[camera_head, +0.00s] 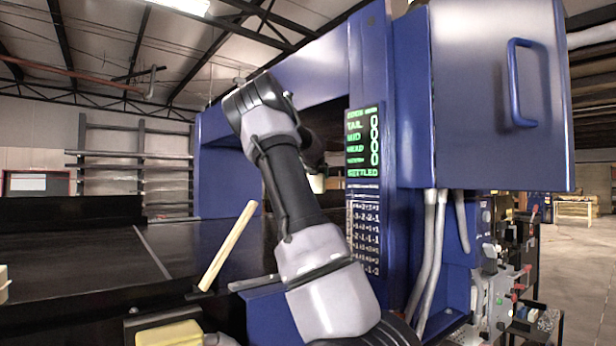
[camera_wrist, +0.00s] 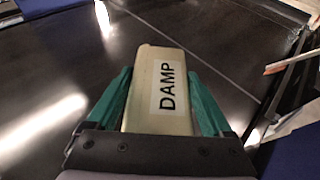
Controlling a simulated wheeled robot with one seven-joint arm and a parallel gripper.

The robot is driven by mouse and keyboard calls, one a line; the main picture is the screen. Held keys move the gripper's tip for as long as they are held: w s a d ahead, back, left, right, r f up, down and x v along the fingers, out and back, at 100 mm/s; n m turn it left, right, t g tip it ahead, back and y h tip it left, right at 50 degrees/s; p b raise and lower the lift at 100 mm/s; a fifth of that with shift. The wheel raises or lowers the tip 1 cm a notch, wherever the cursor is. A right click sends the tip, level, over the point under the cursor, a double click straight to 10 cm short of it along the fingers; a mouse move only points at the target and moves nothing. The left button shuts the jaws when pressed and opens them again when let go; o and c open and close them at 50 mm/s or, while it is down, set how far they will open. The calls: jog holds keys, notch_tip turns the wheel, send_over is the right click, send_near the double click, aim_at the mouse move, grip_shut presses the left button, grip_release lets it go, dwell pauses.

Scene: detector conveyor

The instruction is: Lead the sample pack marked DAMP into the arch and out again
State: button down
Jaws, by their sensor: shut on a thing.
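The sample pack (camera_wrist: 158,108), a cream block with a white label reading DAMP, sits between the green fingers of my gripper (camera_wrist: 157,75) in the wrist view. The gripper is shut on it, over the dark belt (camera_wrist: 55,60). I cannot tell whether the pack touches the belt. The blue arch (camera_head: 370,55) spans the conveyor in the head view. A display (camera_head: 362,142) on the arch's near post shows green lines including TAIL, MID, HEAD and SETTLED.
A wooden stick (camera_head: 228,246) stands tilted at the belt's near edge. A yellow block (camera_head: 168,334) lies at the bottom left, and a cream thing (camera_head: 3,284) is at the left edge. A blue cabinet (camera_head: 495,95) with pipes below stands right of the arch. The visible belt left of the arch is clear.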

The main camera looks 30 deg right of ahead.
jog(key=d, duration=0.4)
jog(key=shift+w+d, duration=0.1)
jog(key=shift+d, duration=0.15)
jog(key=shift+a, duration=1.1)
jog(key=s+a, duration=0.3)
jog(key=a, duration=3.5)
